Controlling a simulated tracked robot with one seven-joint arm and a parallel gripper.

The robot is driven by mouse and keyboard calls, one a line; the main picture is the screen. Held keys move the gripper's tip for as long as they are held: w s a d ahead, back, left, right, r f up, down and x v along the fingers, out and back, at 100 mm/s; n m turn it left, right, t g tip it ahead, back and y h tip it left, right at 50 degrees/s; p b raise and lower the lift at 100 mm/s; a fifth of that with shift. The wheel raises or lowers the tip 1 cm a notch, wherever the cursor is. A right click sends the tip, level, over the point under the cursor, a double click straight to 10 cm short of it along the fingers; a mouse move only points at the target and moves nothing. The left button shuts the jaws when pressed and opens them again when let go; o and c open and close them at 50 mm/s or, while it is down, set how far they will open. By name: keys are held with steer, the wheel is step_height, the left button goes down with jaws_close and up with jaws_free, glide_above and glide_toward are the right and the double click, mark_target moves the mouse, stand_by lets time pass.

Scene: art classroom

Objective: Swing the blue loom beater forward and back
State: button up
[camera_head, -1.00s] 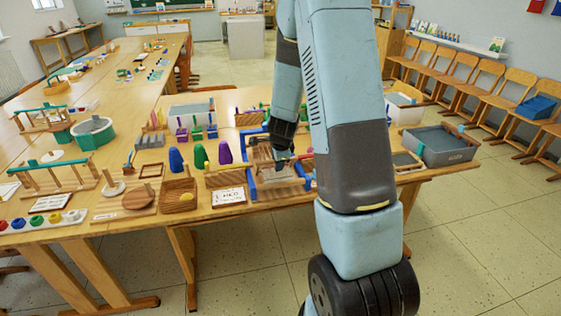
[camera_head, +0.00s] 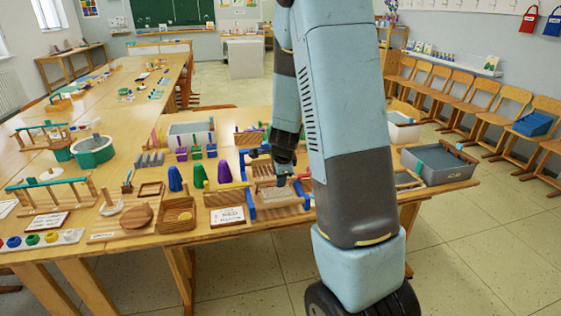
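The loom (camera_head: 277,210) stands near the front edge of the long wooden table, with a blue frame and a wooden, striped bed. Its blue left side (camera_head: 249,200) shows clearly; its right part is partly covered by my arm. I cannot clearly pick out the beater from the blue frame parts. My gripper (camera_head: 281,178) points down over the middle of the loom, close to its wooden parts. The fingertips are small and dark, and I cannot tell whether they are open or touching anything.
Left of the loom stand a purple cone (camera_head: 224,173), a green cone (camera_head: 199,176) and a wooden tray (camera_head: 177,216). A white card (camera_head: 227,216) lies in front. A grey bin (camera_head: 438,164) stands at the right end. Chairs line the right wall; the floor in front is clear.

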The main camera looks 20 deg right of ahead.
steer(key=v, duration=0.8)
steer(key=shift+r, duration=0.3)
steer(key=shift+a, duration=0.1)
